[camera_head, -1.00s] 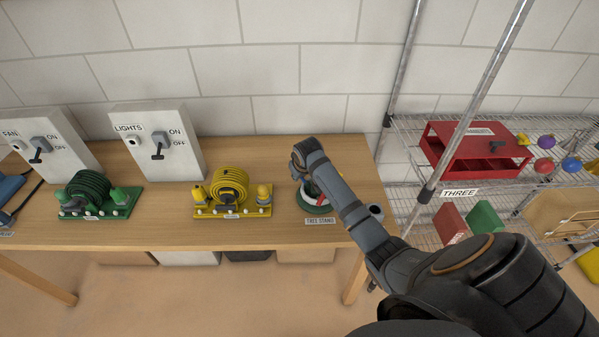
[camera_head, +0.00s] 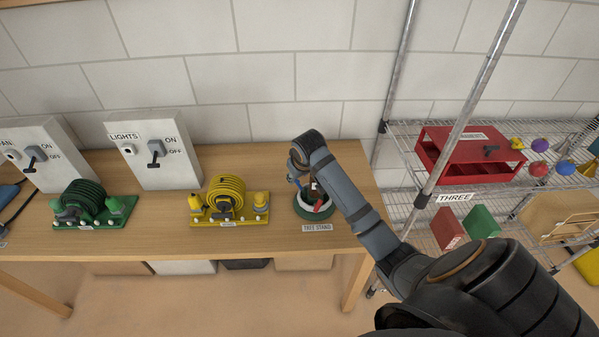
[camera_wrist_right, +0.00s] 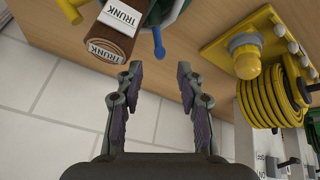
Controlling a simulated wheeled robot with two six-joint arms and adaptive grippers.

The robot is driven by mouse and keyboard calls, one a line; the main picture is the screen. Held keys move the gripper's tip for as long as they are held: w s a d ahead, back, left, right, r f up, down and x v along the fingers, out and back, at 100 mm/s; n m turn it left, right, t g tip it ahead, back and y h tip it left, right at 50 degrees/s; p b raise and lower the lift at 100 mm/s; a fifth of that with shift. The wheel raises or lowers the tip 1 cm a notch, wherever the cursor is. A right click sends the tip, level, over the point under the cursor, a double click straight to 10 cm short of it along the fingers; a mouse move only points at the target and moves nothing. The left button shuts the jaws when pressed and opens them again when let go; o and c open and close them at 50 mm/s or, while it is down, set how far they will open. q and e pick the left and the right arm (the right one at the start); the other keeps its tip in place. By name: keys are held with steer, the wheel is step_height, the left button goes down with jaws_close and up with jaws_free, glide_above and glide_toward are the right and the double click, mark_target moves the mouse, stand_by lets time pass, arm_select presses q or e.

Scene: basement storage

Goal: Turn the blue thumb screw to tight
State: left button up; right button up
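The tree stand (camera_head: 311,212), a round green base with a white ring and a red part, sits at the table's right end. My right arm partly covers it. In the right wrist view, the blue thumb screw (camera_wrist_right: 158,44) shows as a thin bar with a rounded end beside the brown trunk (camera_wrist_right: 113,33), which carries TRUNK labels. My right gripper (camera_wrist_right: 160,75) is open and empty. Its fingertips are just short of the blue screw, which lies in line with the gap between them. In the head view the gripper is mostly hidden behind its wrist. My left gripper is not in view.
A yellow hose reel (camera_head: 228,196) and a green one (camera_head: 88,203) stand left on the table (camera_head: 150,238). The LIGHTS switch box (camera_head: 155,150) is behind them. A wire shelf with a red box (camera_head: 465,160) stands to the right.

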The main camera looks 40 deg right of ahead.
steer(key=v, duration=0.4)
stand_by(0.4)
steer(key=s+a+f+g, duration=0.1)
steer(key=s+a+f, duration=0.3)
steer(key=s, duration=0.4)
steer(key=s+a+f+n+y, duration=0.1)
steer(key=s+a+f, duration=0.2)
steer(key=s, duration=0.5)
steer(key=s+a+f+g, duration=0.1)
steer(key=s+a+f, duration=0.3)
steer(key=s, duration=0.4)
steer(key=s+d+f+g, duration=0.1)
steer(key=d+f, duration=0.1)
steer(key=f, duration=1.2)
steer(key=s+d+f, duration=0.1)
steer(key=f, duration=1.2)
steer(key=s+d+f+g, duration=0.1)
steer(key=s+f, duration=1.4)
steer(key=s, duration=0.3)
steer(key=shift+f+m, duration=0.3)
steer(key=shift+f, duration=0.05)
